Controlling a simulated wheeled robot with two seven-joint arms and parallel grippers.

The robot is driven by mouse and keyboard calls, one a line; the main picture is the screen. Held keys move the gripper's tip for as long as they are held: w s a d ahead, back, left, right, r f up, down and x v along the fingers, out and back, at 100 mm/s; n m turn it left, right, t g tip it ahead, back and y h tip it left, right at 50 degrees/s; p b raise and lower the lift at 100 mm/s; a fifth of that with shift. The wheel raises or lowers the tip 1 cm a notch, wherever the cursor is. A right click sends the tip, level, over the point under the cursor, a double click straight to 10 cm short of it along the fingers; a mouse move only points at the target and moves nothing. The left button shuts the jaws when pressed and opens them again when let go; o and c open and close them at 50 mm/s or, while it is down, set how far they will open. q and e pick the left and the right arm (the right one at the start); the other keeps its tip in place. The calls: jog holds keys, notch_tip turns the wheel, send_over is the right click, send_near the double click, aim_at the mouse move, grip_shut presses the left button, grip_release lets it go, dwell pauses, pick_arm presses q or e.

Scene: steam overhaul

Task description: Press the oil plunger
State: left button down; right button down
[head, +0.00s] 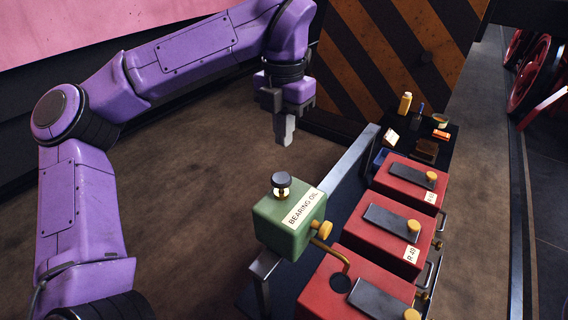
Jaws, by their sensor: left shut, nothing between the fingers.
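The oil plunger (281,180) is a dark round knob on a short light stem on top of the green oil box (270,220). The box has a white label reading "BEARING OIL". A brass fitting and a bent spout (332,255) come out of its right side, over the nearest red box. My left gripper (285,140) points down, shut and empty, above and a little behind the plunger in the picture, apart from it. My right gripper is not in view.
Several red boxes (398,180) with dark lids and brass knobs stand in a row to the right. A dark tray (437,150) with a yellow bottle (405,102) and small items lies behind them. A grey rail (350,160) runs beside the boxes. Open floor lies left.

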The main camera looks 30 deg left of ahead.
pick_arm(q)
jog(key=p, duration=0.1)
send_over(280, 178)
notch_tip(280, 178, down, 6)
jog(key=shift+s, duration=0.1)
jog(key=shift+w+f+p, duration=0.15)
jog(key=shift+w+f, duration=0.05)
jog(key=shift+f, duration=0.35)
jog(key=shift+w+f+p, duration=0.15)
jog(key=shift+w+f, duration=0.05)
jog(key=shift+f, duration=0.3)
jog(key=shift+s, duration=0.15)
jog(key=shift+s, duration=0.1)
notch_tip(280, 178, down, 3)
jog(key=shift+r+b, duration=0.1)
jog(key=shift+b, duration=1.1)
jog(key=shift+d, duration=0.1)
jog(key=shift+s, duration=0.1)
